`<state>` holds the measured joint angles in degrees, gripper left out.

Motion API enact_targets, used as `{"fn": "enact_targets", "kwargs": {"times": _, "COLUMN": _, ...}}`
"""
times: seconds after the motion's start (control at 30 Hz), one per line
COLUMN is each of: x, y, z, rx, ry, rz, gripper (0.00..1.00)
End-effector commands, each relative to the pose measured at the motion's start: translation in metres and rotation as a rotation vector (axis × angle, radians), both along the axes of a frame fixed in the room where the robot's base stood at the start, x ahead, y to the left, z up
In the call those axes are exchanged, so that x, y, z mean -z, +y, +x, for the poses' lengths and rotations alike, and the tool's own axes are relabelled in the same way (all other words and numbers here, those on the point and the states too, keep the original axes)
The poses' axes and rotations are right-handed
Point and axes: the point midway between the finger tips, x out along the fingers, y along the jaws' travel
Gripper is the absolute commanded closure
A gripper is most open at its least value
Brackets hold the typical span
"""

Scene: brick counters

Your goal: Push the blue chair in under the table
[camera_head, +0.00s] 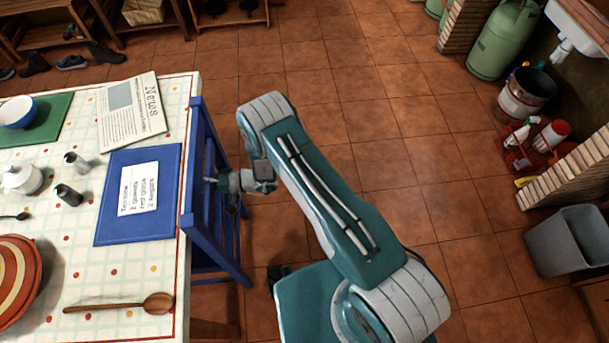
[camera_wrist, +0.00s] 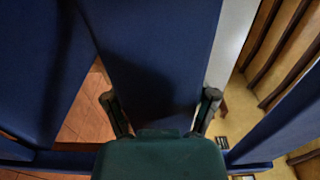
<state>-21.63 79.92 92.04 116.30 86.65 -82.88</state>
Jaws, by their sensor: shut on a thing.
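The blue chair (camera_head: 207,228) stands at the right edge of the table (camera_head: 120,268), its back upright and facing my arm. Its seat is mostly hidden by the back and the table. My gripper (camera_head: 212,180) reaches the chair back from the right. In the wrist view, my gripper (camera_wrist: 160,112) has one finger on each side of a wide blue slat (camera_wrist: 150,60) and is shut on it. Contact at the fingertips is too dark to make out.
The table holds a blue placemat (camera_head: 112,228) with a note, a newspaper (camera_head: 130,115), a wooden spoon (camera_head: 120,304) and a striped plate (camera_head: 15,280). The tiled floor right of my arm is clear up to a grey bin (camera_head: 568,243) and a gas bottle (camera_head: 500,42).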

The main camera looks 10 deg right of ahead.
Motion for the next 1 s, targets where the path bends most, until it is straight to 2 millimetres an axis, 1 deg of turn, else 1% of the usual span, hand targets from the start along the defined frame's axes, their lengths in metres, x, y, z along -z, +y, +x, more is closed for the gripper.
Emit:
{"fn": "enact_targets", "kwargs": {"times": 0.03, "x": 0.0045, "y": 0.0003, "z": -0.0031, "rx": -0.003, "ry": 0.005, "rz": -0.011, "gripper": 0.92}}
{"fn": "enact_targets", "kwargs": {"times": 0.33, "x": 0.0048, "y": -0.0014, "z": -0.0034, "rx": -0.002, "ry": 0.007, "rz": -0.01, "gripper": 0.92}}
{"fn": "enact_targets", "kwargs": {"times": 0.37, "x": 0.0049, "y": -0.0012, "z": -0.0035, "rx": -0.002, "ry": 0.007, "rz": -0.01, "gripper": 0.27}}
{"fn": "enact_targets", "kwargs": {"times": 0.4, "x": 0.005, "y": -0.001, "z": -0.0034, "rx": -0.002, "ry": 0.007, "rz": -0.01, "gripper": 0.09}}
{"fn": "enact_targets", "kwargs": {"times": 0.43, "x": 0.0051, "y": -0.0009, "z": -0.0033, "rx": -0.002, "ry": 0.007, "rz": -0.01, "gripper": 0.0}}
{"fn": "enact_targets", "kwargs": {"times": 1.0, "x": 0.0014, "y": -0.0013, "z": -0.0014, "rx": 0.0, "ry": 0.002, "rz": -0.004, "gripper": 0.0}}
